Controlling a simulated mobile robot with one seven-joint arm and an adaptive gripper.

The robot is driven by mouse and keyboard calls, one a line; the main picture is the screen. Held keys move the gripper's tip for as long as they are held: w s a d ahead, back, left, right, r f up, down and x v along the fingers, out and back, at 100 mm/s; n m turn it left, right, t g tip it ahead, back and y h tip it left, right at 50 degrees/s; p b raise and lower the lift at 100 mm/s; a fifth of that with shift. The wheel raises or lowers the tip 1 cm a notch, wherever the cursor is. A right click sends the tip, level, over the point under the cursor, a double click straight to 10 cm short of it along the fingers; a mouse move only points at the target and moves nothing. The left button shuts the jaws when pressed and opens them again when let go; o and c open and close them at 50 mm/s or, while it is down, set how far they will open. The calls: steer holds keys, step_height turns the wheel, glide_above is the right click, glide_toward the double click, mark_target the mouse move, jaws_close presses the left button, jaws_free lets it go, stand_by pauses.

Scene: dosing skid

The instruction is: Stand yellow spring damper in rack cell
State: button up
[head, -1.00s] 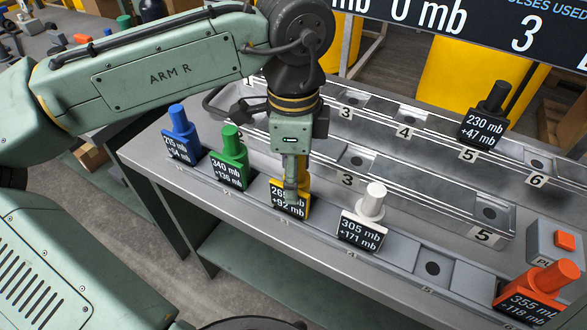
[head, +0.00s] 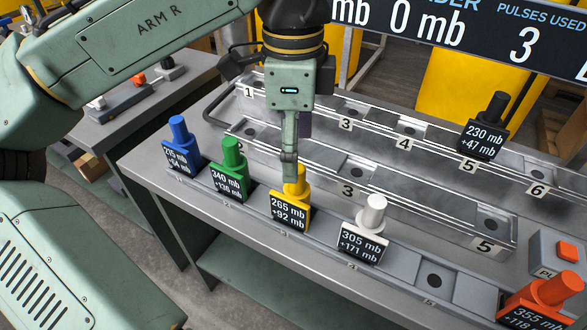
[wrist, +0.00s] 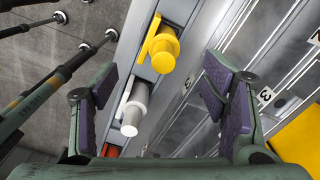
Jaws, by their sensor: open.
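The yellow spring damper (head: 294,207) stands upright in the front row of holders, with a plate reading 265 mb +92 mb. It shows also in the wrist view (wrist: 163,50), ahead of the spread fingers. My gripper (head: 290,168) points down just above the damper's top. Its fingers are apart and empty in the wrist view (wrist: 160,88); nothing is between the pads. The rack (head: 325,170) has two rows of numbered cells behind the front row. My gripper hides part of the rack around its middle.
Blue (head: 181,145), green (head: 230,170), white (head: 367,232) and red (head: 541,300) dampers stand in the front row. A black damper (head: 486,128) stands by label 5 in the back row. A button box (head: 556,256) is at the right. Several other cells are empty.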

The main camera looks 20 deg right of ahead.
steer(key=shift+r, duration=2)
